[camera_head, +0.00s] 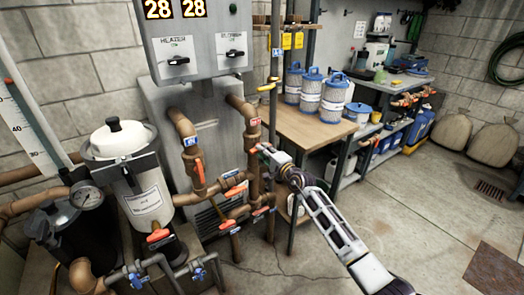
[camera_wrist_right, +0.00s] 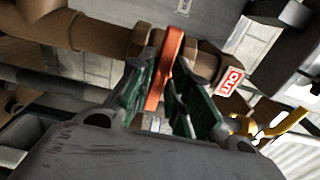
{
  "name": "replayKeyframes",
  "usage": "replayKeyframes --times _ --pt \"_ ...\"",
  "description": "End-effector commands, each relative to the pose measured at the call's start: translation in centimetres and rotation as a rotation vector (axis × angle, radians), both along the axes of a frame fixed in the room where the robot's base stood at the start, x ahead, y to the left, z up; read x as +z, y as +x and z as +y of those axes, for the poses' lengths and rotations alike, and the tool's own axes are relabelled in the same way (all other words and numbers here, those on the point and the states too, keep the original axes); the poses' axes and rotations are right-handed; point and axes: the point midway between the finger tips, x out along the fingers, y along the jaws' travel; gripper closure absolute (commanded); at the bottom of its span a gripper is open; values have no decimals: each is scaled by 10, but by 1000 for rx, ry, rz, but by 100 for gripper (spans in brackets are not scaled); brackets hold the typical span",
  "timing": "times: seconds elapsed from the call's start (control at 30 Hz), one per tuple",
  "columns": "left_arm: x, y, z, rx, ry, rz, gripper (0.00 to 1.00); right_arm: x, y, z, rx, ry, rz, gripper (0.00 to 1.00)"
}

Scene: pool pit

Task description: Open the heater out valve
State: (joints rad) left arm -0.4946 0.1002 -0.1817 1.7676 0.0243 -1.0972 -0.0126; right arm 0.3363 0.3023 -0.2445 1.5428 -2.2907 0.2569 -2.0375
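The heater out valve's pipe (camera_head: 241,107) rises at the right of the grey heater, with a red tag (camera_head: 254,122) on it. In the right wrist view a red OUT tag (camera_wrist_right: 231,80) hangs beside an orange lever handle (camera_wrist_right: 166,68) on a brown pipe. My right gripper (camera_head: 264,152) reaches in from the right to this pipe, just below the tag. In the wrist view the green fingers of my right gripper (camera_wrist_right: 163,85) stand on both sides of the orange handle, close to it. Whether both press on it is unclear. My left gripper is not in view.
Other orange valve handles (camera_head: 158,236) and blue-tagged pipes lie lower left. A white-lidded filter housing (camera_head: 118,140) stands left. A wooden bench (camera_head: 310,128) with blue-topped canisters (camera_head: 311,90) is behind my right arm. The floor at right is mostly clear.

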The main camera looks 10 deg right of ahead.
Motion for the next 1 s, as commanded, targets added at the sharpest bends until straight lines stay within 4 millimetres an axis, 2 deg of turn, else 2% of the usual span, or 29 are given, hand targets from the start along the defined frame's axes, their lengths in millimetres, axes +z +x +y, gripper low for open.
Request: replayKeyframes --times 0.03,0.1,0.57,0.73,1.0 --pt "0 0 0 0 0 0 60 0 0 0 0 0 0 92" --pt "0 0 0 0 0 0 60 0 0 0 0 0 0 100" --pt "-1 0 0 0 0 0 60 -1 0 0 0 -15 -5 100" --pt "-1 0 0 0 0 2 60 0 0 -1 1 -122 -43 100" --pt "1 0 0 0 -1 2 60 -1 0 -1 0 -407 -146 100"
